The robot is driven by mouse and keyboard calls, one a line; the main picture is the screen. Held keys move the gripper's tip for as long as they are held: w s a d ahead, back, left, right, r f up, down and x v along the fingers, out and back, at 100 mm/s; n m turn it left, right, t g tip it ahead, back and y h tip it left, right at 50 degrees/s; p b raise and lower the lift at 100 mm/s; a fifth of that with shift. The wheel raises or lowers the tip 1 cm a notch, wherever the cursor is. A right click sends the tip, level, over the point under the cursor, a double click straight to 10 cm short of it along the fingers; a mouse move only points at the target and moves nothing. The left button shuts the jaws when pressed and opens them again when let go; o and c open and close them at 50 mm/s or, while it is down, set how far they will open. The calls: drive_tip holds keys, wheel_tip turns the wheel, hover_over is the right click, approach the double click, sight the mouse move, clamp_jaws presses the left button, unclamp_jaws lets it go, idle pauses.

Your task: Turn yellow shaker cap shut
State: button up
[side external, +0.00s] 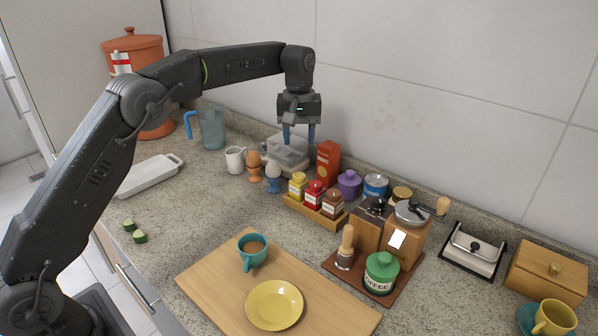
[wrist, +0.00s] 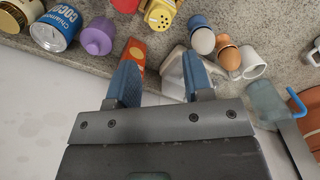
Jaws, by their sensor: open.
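The yellow shaker (side external: 298,184) stands at the left end of a wooden holder (side external: 311,211), beside a red shaker (side external: 314,193) and a brown one (side external: 332,203). In the wrist view the yellow shaker (wrist: 160,15) is at the top edge, cut off, with dark holes in its cap. I cannot tell how far the cap is turned.
An orange-red box (side external: 328,162), purple jar (side external: 349,184) and blue can (side external: 375,186) crowd behind the holder. Two eggs in cups (side external: 255,166) and a white jug (side external: 235,160) stand left of it. A cutting board (side external: 215,275) lies in front.

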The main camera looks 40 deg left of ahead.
sight(299, 175)
wheel_tip(299, 175, down, 10)
drive_tip(key=shift+f, duration=0.1)
idle(0.4)
drive_tip(key=c, duration=0.7)
drive_tip(key=shift+o, duration=0.2)
